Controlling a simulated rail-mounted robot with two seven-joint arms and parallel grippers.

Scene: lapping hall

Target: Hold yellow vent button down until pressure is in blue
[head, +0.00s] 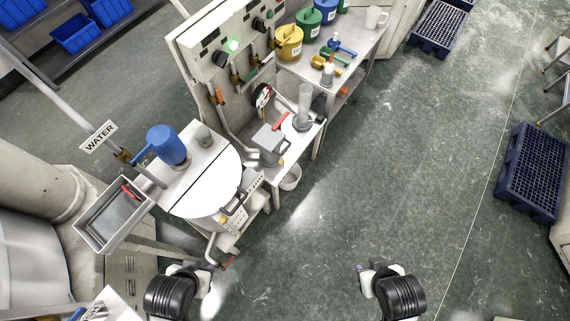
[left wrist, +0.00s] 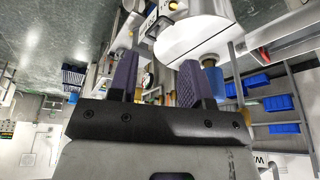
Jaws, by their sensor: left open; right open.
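A small yellow spot (head: 223,219), possibly the vent button, shows on the front of the round white-topped machine (head: 190,190) in the head view. It is too small to make out clearly. A round dial with red and black on its face (head: 262,96) sits low on the upright panel; its reading cannot be made out. My left gripper (head: 192,268) is below the machine in the picture, apart from it. In the left wrist view its two dark fingers (left wrist: 158,84) stand apart with nothing between them. My right gripper (head: 377,266) is open and empty over bare floor.
The upright panel (head: 222,50) has a lit green lamp (head: 233,45) and knobs. A bench (head: 345,52) behind holds coloured cans. A grey metal tray (head: 113,215) is left of the machine. Blue pallets (head: 533,172) stand at the right. The middle floor is clear.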

